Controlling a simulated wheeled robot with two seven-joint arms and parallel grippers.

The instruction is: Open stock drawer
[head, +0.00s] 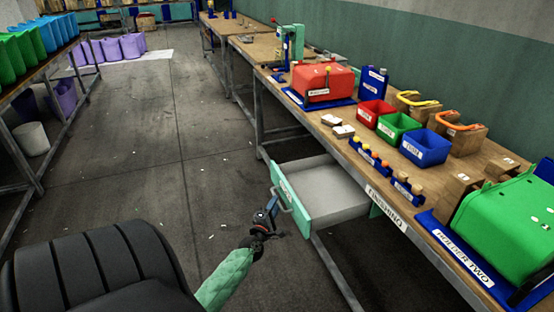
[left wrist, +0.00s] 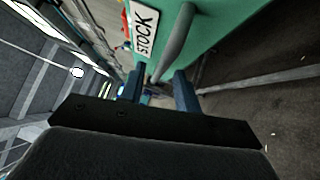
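The stock drawer (head: 335,190) is pulled out from under the finishing bench, and its pale, empty-looking inside shows. Its green front (head: 293,204) carries a grey bar handle (head: 281,199). In the left wrist view the front bears a STOCK label (left wrist: 145,30), and the handle (left wrist: 176,42) runs down toward the space between my fingers. My left gripper (head: 271,207) is at the handle. In the left wrist view its two blue fingers (left wrist: 160,88) stand apart, with a gap around the handle's line; contact is unclear. My right gripper is not in view.
The bench (head: 335,138) holds a red holder (head: 322,82), small red, green and blue bins, and a large green bin (head: 505,225) at the right. A black seat-like shape (head: 95,270) fills the lower left. Open floor (head: 150,140) lies left of the drawer.

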